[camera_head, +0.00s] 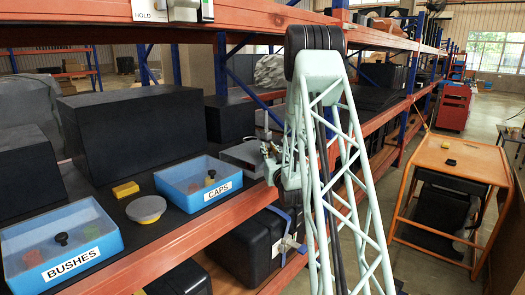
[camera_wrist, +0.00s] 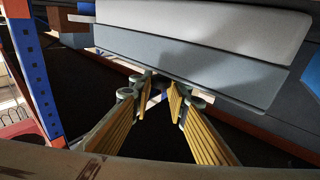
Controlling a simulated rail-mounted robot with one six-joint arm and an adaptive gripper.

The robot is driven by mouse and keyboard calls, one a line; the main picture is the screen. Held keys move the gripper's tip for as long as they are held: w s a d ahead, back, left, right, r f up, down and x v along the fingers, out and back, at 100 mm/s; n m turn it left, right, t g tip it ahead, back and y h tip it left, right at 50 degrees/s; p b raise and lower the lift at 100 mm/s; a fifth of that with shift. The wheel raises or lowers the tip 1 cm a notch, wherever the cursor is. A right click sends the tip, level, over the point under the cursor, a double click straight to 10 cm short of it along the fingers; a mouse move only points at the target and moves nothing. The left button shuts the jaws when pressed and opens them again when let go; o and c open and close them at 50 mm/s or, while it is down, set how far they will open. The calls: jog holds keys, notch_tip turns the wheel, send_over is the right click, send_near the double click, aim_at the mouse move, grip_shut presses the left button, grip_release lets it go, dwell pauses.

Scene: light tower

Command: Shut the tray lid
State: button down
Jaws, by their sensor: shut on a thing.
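My gripper (camera_wrist: 165,88) has its yellow-padded fingers converging at the lower edge of a grey panel (camera_wrist: 190,58) in the wrist view. It is shut on that panel's edge, though the contact itself is hard to see. The panel has a pale upper band and a darker lower band; it may be the tray lid. In the head view, a grey flat-topped tray (camera_head: 243,154) sits on the shelf just left of my gripper (camera_head: 270,165), which is mostly hidden by my arm.
Blue trays labelled CAPS (camera_head: 198,202) and BUSHES (camera_head: 60,282) stand on the dark shelf, with a yellow block (camera_head: 126,189) and a grey disc (camera_head: 146,209) between them. A large black box (camera_head: 135,130) stands behind. The orange shelf beam (camera_head: 240,208) runs along the front.

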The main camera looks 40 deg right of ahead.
jog(key=shift+s+a+f, duration=0.1)
jog(key=shift+f, duration=0.6)
jog(key=c, duration=2.7)
grip_release()
jog(key=shift+c, duration=0.2)
jog(key=shift+o, duration=1.4)
jog(key=shift+r, duration=0.15)
jog(key=shift+r, duration=0.1)
jog(key=v, duration=1.1)
jog(key=shift+s+a, duration=0.25)
jog(key=shift+s, duration=0.05)
